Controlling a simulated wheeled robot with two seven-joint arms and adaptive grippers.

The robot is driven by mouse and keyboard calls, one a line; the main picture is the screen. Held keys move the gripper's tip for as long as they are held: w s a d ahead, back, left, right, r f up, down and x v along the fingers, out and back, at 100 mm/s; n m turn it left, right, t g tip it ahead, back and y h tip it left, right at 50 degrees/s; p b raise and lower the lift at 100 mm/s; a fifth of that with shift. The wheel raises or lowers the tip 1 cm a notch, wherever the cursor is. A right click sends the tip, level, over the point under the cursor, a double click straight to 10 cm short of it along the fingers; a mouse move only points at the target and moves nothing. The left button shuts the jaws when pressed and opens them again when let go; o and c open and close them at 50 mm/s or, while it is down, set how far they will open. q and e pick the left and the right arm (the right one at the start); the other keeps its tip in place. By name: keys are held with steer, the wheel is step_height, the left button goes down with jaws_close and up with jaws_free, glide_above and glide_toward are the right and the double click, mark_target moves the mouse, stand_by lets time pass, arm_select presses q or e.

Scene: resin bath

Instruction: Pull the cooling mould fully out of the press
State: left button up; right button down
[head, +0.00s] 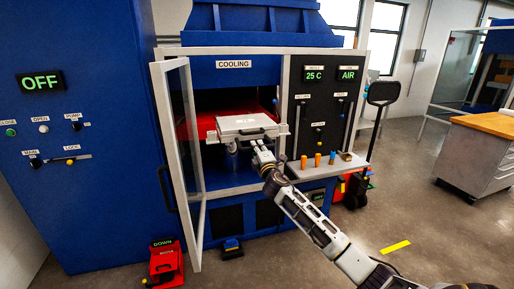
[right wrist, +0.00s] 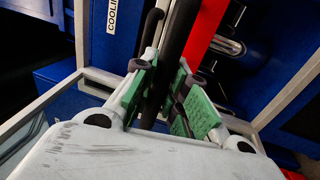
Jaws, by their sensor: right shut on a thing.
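The cooling mould (head: 246,124) is a flat light grey slab with a dark handle on its front. In the head view it sits level at the mouth of the open cooling press (head: 233,78), its front part out past the red interior. The back of the mould is hard to make out. My right gripper (head: 261,147) is at the front of the mould. In the right wrist view, the green-padded fingers of my right gripper (right wrist: 165,97) are shut on the black handle bar (right wrist: 178,35). My left gripper is not in view.
A white-framed door (head: 181,150) stands open to the left of the mould. A control panel (head: 321,105) is on the right, with several orange and dark pegs (head: 318,160) on a ledge below. A red pedal (head: 166,263) is on the floor.

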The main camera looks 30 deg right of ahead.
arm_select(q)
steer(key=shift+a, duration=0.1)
arm_select(e)
steer(key=shift+s+a, duration=0.15)
steer(key=shift+s, duration=0.1)
steer(key=c, duration=1.4)
jaws_free()
steer(key=shift+f, duration=0.1)
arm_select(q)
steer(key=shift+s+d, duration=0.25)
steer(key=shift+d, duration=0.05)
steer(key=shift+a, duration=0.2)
arm_select(e)
steer(key=shift+v, duration=5.95)
